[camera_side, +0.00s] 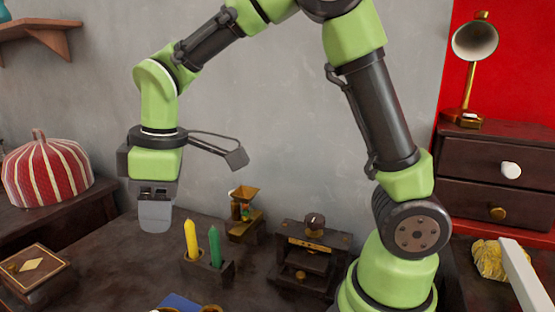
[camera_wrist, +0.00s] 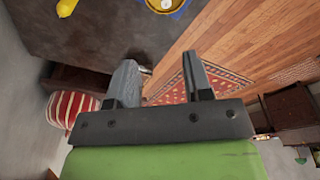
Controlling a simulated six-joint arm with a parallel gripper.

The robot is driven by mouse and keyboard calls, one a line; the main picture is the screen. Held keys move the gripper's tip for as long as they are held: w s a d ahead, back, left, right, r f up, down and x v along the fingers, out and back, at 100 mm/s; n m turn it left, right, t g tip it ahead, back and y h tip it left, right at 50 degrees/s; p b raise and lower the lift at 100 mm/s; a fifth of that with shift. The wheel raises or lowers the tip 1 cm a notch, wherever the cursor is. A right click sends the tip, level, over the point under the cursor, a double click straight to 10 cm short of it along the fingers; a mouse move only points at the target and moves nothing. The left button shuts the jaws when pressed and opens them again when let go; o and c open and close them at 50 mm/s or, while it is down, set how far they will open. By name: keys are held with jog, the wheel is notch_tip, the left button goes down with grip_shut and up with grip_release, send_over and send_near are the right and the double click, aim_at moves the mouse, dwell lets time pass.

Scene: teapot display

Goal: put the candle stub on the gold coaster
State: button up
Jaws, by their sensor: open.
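My gripper (camera_side: 155,225) hangs at the left of the side view, above the table and left of the candle holder. Its two fingers are apart and empty in the wrist view (camera_wrist: 158,68). A yellow candle (camera_side: 191,240) and a green candle (camera_side: 215,247) stand upright in a dark holder (camera_side: 206,270), to the right of and below my gripper. A yellow piece (camera_wrist: 66,8) is cut off at the wrist view's top edge. I cannot clearly make out a candle stub or a gold coaster. A pale round thing with a gold rim (camera_wrist: 163,5) sits on a blue patch, cut off by the edge.
A small brass-and-wood mill (camera_side: 244,212) and a dark wooden stand (camera_side: 310,250) are behind and right of the candles. A dark box (camera_side: 35,277) is at left, a striped red cosy (camera_side: 47,173) behind it. A blue item (camera_side: 180,302) is at the front edge.

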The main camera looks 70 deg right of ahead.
jog(key=s+d+r+m+t, duration=0.2)
jog(key=s+r+m, duration=0.1)
jog(key=s+m, duration=0.3)
jog(key=s+d+r+m+t+y, duration=0.1)
jog(key=s+d+r+m+t, duration=0.2)
jog(key=s, duration=0.7)
jog(key=r+m, duration=0.1)
jog(key=m, duration=0.1)
jog(key=shift+s+d+r+m, duration=0.2)
jog(key=shift+r+m, duration=0.1)
jog(key=shift+m, duration=0.1)
